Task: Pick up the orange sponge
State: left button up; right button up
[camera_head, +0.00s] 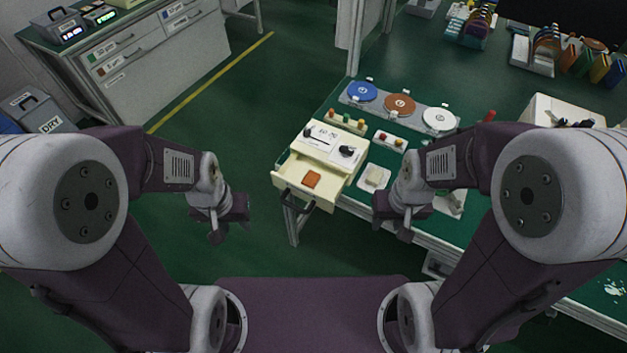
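The orange sponge (311,179) lies in an open cream drawer (291,180) at the front of a small cream cabinet on the green table. The drawer's dark handle (297,203) faces me. My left gripper (230,231) hangs to the left of the drawer, over the floor, apart from the sponge. My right gripper (391,232) is to the right of the drawer, near the table's front edge, also apart from the sponge. Both grippers look empty, but their finger gaps are too small to judge clearly.
A white dish with a pale block (374,178) sits right of the drawer, close to my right arm. Blue (362,92), brown (400,104) and white discs (438,119) lie behind the cabinet. The floor left of the table is clear.

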aim_at(312, 178)
jog(key=z, duration=2.25)
jog(key=u, duration=2.25)
jog(key=i+l+z, duration=0.1)
jog(key=z, duration=0.3)
jog(key=i+z, duration=0.3)
jog(key=z, duration=0.15)
